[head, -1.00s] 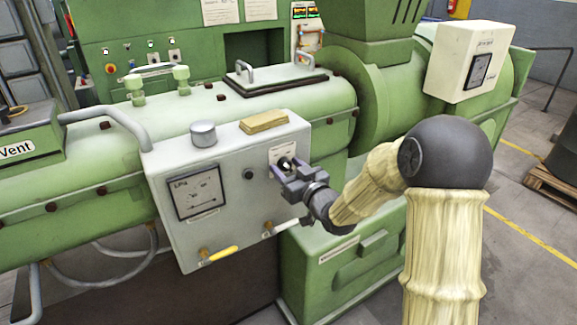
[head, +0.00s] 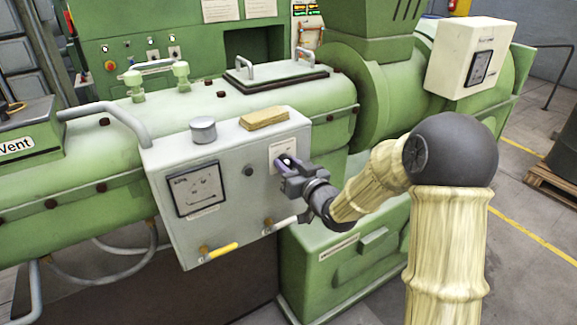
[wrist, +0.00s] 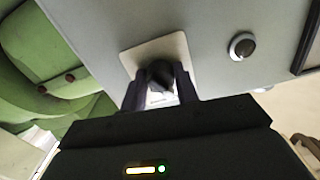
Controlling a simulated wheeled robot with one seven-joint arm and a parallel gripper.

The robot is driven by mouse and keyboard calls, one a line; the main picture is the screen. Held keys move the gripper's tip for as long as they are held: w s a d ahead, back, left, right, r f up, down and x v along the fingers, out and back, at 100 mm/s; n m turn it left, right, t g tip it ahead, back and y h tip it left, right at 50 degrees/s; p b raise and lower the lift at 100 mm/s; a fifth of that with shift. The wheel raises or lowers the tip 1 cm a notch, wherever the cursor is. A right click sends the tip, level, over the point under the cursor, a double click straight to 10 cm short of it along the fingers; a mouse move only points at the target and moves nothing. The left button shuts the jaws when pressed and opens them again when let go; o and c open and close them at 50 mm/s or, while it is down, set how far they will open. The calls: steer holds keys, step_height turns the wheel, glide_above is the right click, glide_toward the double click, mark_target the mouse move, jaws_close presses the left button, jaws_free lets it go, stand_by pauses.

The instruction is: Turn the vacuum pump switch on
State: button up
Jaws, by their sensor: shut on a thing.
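The vacuum pump switch is a dark knob (wrist: 160,76) on a pale label plate (wrist: 177,47). The plate also shows in the head view (head: 282,150) at the upper right of a grey control box (head: 230,226). My gripper (head: 283,164) is at the knob, in front of the box. In the wrist view my gripper (wrist: 160,88) has one finger on each side of the knob and is shut on it. In the head view the fingers hide the knob. Its exact turned position is hard to tell.
A round button (wrist: 242,46) sits beside the plate. The box also carries a gauge (head: 196,189), a yellow-handled valve (head: 222,250) and a white-handled valve (head: 281,225) below my gripper. A grey cylinder (head: 203,130) and a tan block (head: 264,118) stand on top.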

steer(key=m, duration=0.6)
steer(key=shift+m, duration=0.3)
steer(key=m+p, duration=0.1)
steer(key=m, duration=0.5)
stand_by(0.4)
steer(key=o, duration=1)
